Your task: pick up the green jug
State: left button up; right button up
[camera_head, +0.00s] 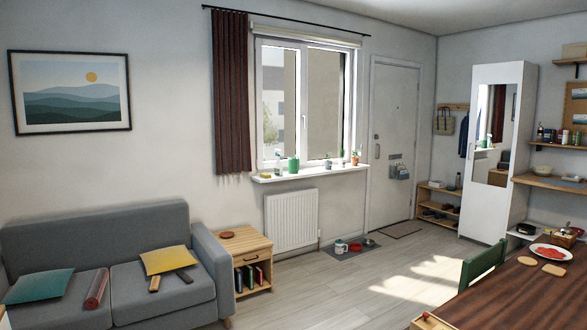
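A small green vessel (293,164), which looks like the green jug, stands upright on the white window sill (310,173), below the window. It is far off and small, so its handle and spout are hard to make out. A bottle and several other small items stand on the same sill on both sides of it. Neither of my grippers shows in the head view, and nothing touches the green vessel.
A grey sofa (165,225) and a wooden side cabinet (243,245) stand at left. A radiator (291,220) is under the sill. A floor mat (352,248) holds bowls and a canister. A wooden table (520,295) and green chair (483,262) fill the lower right. The middle floor is clear.

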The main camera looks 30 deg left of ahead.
aim_at(294, 163)
jog(key=i+j+u, duration=0.15)
jog(key=i+u, duration=0.35)
jog(key=i+j+u, duration=0.2)
jog(key=u, duration=0.2)
jog(key=i+u, duration=0.85)
jog(key=i+z, duration=0.1)
jog(key=i, duration=0.5)
jog(key=i+j+z, duration=0.15)
jog(key=i, duration=0.4)
jog(key=i+l+z, duration=0.2)
jog(key=i+z, duration=0.8)
jog(key=i+j+z, duration=0.15)
jog(key=i+z, duration=0.3)
jog(key=i+l+z, duration=0.1)
jog(key=i+z, duration=0.15)
jog(key=i, duration=1.15)
jog(key=i+l+u, duration=0.1)
jog(key=i+u, duration=0.2)
jog(key=i, duration=1.3)
jog(key=i+l+u, duration=0.1)
jog(key=i+u, duration=0.15)
jog(key=i, duration=0.25)
jog(key=i+l+u, duration=0.25)
jog(key=i, duration=0.25)
jog(key=i+l+u, duration=0.15)
jog(key=i+u, duration=0.3)
jog(key=i+l+u, duration=0.25)
jog(key=u, duration=0.2)
jog(key=i+l+u, duration=0.25)
jog(key=l+u, duration=0.25)
